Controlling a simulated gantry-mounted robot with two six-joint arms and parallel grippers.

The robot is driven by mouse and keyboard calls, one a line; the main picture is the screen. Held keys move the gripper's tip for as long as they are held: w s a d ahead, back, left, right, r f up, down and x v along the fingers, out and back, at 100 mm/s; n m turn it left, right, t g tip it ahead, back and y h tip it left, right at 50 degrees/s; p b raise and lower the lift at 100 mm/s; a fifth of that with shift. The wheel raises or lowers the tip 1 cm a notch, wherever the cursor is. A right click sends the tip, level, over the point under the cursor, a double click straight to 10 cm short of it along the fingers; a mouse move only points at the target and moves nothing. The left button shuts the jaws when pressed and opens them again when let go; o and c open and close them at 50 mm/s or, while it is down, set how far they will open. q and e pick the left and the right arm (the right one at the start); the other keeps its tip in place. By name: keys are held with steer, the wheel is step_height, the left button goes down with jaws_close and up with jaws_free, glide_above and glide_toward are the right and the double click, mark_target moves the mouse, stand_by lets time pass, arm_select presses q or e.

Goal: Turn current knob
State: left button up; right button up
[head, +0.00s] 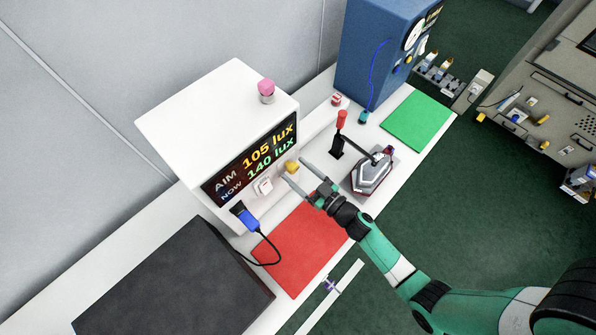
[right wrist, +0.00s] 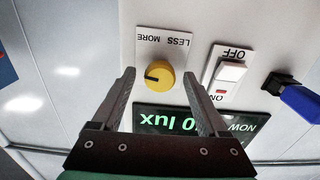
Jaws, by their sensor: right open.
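The yellow current knob (head: 291,167) is on the front of the white box (head: 190,110), right of a white switch (head: 264,187). The box's display (head: 250,157) reads AIM 105 lux and NOW 140 lux. In the right wrist view the knob (right wrist: 158,75) has a dark pointer mark and a LESS MORE label (right wrist: 163,40). My right gripper (head: 295,172) is open in front of the knob. In the right wrist view its two fingers (right wrist: 160,85) stand either side of the knob, apart from it, with nothing held. My left gripper is not in view.
A tail lamp (head: 372,175) sits in a fixture beside a red-handled clamp (head: 341,120). A blue plug (head: 245,217) with a black cable is below the switch.

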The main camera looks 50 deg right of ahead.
jaws_close()
steer(key=shift+n, duration=0.4)
steer(key=n, duration=0.6)
steer(key=shift+n, duration=0.3)
steer(key=n, duration=0.3)
steer(key=shift+b, duration=0.4)
steer(key=shift+n, duration=1.9)
steer(key=shift+n, duration=0.3)
